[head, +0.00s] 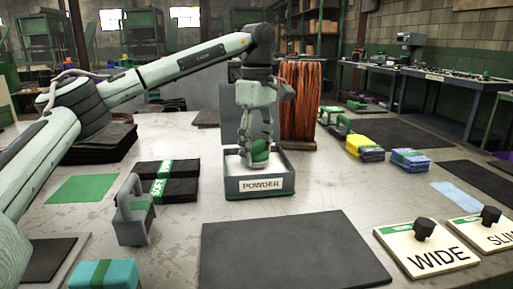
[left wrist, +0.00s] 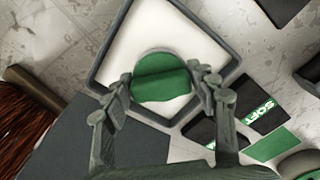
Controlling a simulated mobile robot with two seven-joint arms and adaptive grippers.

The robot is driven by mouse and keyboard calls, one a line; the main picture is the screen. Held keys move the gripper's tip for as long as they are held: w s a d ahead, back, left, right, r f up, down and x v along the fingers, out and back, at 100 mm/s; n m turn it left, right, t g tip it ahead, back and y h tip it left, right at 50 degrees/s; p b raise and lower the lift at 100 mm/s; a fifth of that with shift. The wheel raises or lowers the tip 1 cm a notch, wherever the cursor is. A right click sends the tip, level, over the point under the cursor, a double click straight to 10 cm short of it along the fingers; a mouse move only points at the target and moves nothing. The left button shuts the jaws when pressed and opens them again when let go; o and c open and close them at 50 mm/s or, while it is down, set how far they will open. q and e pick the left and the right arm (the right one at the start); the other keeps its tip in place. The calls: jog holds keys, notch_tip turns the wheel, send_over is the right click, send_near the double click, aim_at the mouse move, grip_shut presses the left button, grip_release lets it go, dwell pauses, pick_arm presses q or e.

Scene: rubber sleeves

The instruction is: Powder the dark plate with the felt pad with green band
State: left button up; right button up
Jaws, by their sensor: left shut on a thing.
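My left gripper (head: 258,142) points down over the tray marked POWDER (head: 262,184) and is shut on a rounded green-topped piece, which I take as the felt pad with green band (head: 260,152). In the left wrist view the pad (left wrist: 162,78) sits between the fingers of my left gripper (left wrist: 165,88), over the white powder inside the dark-rimmed tray (left wrist: 108,62). The pad's underside is hidden, so I cannot tell if it touches the powder. A large dark plate (head: 290,250) lies flat at the front middle of the table. My right gripper is not in view.
Left of the tray are black blocks with a green SOFT band (head: 180,189), a grey handled piece (head: 133,218) and a teal block (head: 103,274). A WIDE board (head: 425,250) with a knob lies front right. Yellow (head: 365,149) and blue (head: 411,161) blocks stand farther back.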

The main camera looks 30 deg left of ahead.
aim_at(256, 143)
pick_arm(q)
jog(key=shift+f, duration=0.5)
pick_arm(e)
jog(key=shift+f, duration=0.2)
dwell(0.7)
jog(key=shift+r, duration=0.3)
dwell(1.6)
pick_arm(q)
jog(key=shift+r+p, duration=0.35)
jog(key=shift+p, duration=0.25)
jog(key=shift+r+p, duration=1.1)
jog(key=shift+r, duration=0.2)
jog(key=shift+r+p, duration=1.05)
jog(key=shift+r, duration=0.05)
jog(key=shift+r+p, duration=0.7)
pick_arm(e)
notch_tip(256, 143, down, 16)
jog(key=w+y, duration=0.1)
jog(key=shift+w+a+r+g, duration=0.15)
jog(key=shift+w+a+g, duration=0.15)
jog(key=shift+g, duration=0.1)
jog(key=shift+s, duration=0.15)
